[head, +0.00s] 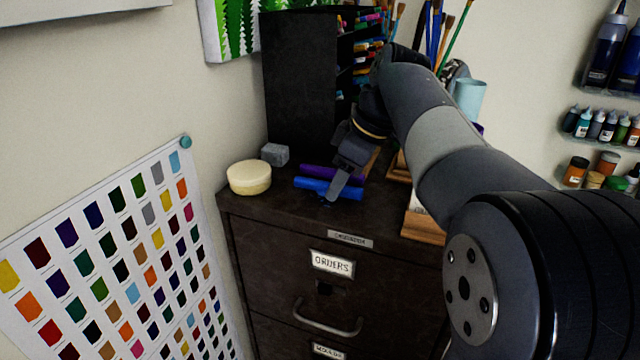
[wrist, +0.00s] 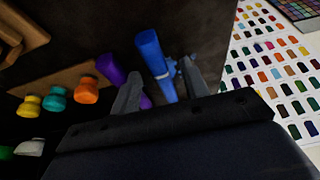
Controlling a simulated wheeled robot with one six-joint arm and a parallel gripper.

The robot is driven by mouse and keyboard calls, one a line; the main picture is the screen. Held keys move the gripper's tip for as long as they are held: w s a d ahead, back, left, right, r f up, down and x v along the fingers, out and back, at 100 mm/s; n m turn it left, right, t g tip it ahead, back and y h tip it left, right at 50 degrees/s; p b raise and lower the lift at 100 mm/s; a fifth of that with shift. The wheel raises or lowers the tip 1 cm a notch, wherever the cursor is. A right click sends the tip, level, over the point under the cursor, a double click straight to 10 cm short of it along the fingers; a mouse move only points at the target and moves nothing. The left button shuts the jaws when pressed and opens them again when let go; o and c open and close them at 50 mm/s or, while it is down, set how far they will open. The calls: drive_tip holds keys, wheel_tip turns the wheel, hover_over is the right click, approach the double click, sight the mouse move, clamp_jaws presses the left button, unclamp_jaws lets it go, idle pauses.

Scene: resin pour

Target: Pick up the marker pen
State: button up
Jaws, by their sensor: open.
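A blue marker pen (head: 347,192) lies on top of the dark cabinet, near its front edge. A purple pen-like stick (head: 322,170) lies just behind it. My gripper (head: 335,190) reaches down over the blue pen and hides part of it. In the wrist view, the gripper (wrist: 160,78) is open. The blue pen (wrist: 152,52) runs lengthwise between the two fingers, and the purple one (wrist: 110,70) passes behind the left finger. I cannot tell whether a finger touches the blue pen. Its lower end is partly hidden by my gripper.
A round cream block (head: 249,178) and a small grey block (head: 275,154) sit to the left on the cabinet (head: 285,222). A black organiser (head: 298,85) stands behind. Wooden racks (head: 424,228) are to the right. Several small bottles, including an orange one (wrist: 86,90), show in the wrist view.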

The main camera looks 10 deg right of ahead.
drive_tip(key=shift+c, duration=0.4)
clamp_jaws()
